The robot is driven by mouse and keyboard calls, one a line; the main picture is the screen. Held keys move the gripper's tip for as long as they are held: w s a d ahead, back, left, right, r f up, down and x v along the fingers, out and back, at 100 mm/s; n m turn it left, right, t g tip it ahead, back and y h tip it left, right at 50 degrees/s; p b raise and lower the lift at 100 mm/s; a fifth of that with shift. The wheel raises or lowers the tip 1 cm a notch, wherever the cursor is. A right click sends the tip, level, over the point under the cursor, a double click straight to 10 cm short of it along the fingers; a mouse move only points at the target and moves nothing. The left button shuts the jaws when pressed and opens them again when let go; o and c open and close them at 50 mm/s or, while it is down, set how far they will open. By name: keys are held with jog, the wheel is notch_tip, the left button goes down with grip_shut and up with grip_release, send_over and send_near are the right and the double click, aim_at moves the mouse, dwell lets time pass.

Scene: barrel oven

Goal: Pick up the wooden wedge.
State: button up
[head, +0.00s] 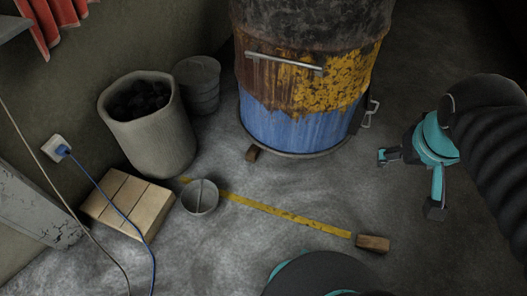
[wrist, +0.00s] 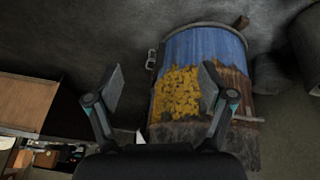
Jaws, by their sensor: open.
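Two small brown wooden blocks lie on the floor, and I cannot tell for sure which is the wedge. One block (head: 373,243) lies at the right end of a yellow stripe. The other block (head: 252,155) is at the foot of the barrel, and a brown block also shows by the barrel's blue end in the wrist view (wrist: 241,22). My gripper (head: 409,182) is open and empty, to the right of the barrel and above the floor, apart from both blocks. Its spread fingers also show in the wrist view (wrist: 161,88), with the barrel behind them.
The rusty, yellow and blue barrel (head: 297,128) stands at the back centre with a metal handle. A coal-filled bin (head: 150,140), a small bucket (head: 200,196), a grey container (head: 200,85) and a slatted wooden box (head: 127,203) stand left. Floor around the yellow stripe (head: 290,215) is mostly clear.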

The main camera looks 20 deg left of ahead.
jog(key=w+a+f+n+h, duration=0.2)
jog(key=w+f+n, duration=0.1)
jog(key=w, duration=0.3)
jog(key=w+a+f+n+g+h, duration=0.1)
jog(key=w+a+f+n, duration=0.15)
jog(key=w, duration=0.45)
jog(key=w+a+f+n+h, duration=0.1)
jog(key=w+f+n+h, duration=0.15)
jog(key=w, duration=0.35)
jog(key=w+a+f+n+t+h+b, duration=0.1)
jog(key=w+a+f+n+t, duration=0.2)
jog(key=w+a+f+n, duration=0.8)
jog(key=w+a+f+n+t+y, duration=0.15)
jog(key=a+f+n+t, duration=0.3)
jog(key=a+f, duration=1.3)
jog(key=n+t+y+b, duration=0.15)
jog(key=n+y, duration=0.35)
jog(key=n, duration=0.5)
send_near(250, 158)
jog(key=shift+s+f+t, duration=0.25)
jog(key=shift+s+t, duration=0.05)
jog(key=shift+s, duration=0.65)
jog(key=shift+w+f, duration=0.3)
jog(key=x, duration=0.6)
jog(key=shift+w+d+b, duration=0.1)
jog(key=shift+w+b, duration=0.3)
jog(key=shift+a+b+x, duration=0.2)
jog(key=shift+b+x, duration=0.25)
jog(key=shift+x, duration=2.6)
jog(key=shift+r, duration=0.2)
